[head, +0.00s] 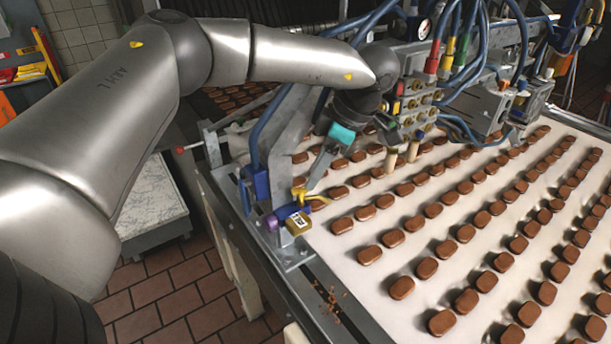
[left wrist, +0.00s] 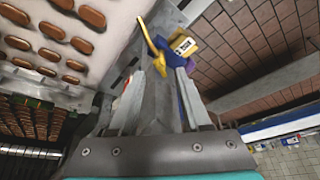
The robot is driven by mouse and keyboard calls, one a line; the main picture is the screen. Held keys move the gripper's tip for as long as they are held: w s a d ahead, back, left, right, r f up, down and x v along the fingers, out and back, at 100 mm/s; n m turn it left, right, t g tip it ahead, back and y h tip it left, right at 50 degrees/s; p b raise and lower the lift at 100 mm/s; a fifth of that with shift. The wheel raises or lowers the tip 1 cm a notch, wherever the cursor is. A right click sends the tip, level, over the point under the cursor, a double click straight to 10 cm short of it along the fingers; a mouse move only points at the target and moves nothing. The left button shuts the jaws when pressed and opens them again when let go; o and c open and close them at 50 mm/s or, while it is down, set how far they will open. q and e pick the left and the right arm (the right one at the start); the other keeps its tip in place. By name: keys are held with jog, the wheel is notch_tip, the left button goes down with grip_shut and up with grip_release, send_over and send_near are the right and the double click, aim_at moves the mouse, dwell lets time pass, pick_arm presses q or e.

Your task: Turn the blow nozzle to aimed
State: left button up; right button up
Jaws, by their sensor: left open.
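The blow nozzle appears to be the small fitting with a blue body (head: 281,216) and a bent yellow piece (head: 315,198), on the metal bracket at the conveyor's near left corner. A yellow block with a white label (head: 298,223) hangs beside it. My left gripper (head: 312,186) points down at the fitting from above, with its fingers open. In the left wrist view, the yellow piece (left wrist: 153,48) lies ahead of and between the open fingertips (left wrist: 158,74). The blue body (left wrist: 172,54) is close to the right finger. I cannot tell whether they touch. My right gripper is not in view.
A white conveyor belt (head: 345,262) carries rows of brown biscuits. Above it stands a machine head (head: 430,100) with hoses and fittings. An upright metal plate (head: 285,130) with a blue hose is close behind my gripper. Brown floor tiles (head: 170,290) lie left of the conveyor.

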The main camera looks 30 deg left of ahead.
aim_at(301, 187)
pick_arm(q)
jog(key=shift+s+a+f+p, duration=0.2)
jog(key=shift+a+f, duration=0.35)
jog(key=shift+f, duration=0.2)
jog(key=shift+s+a+f+p, duration=0.1)
jog(key=shift+s+a+f, duration=0.1)
jog(key=shift+a+f, duration=0.4)
jog(key=shift+d+f, duration=0.1)
grip_shut()
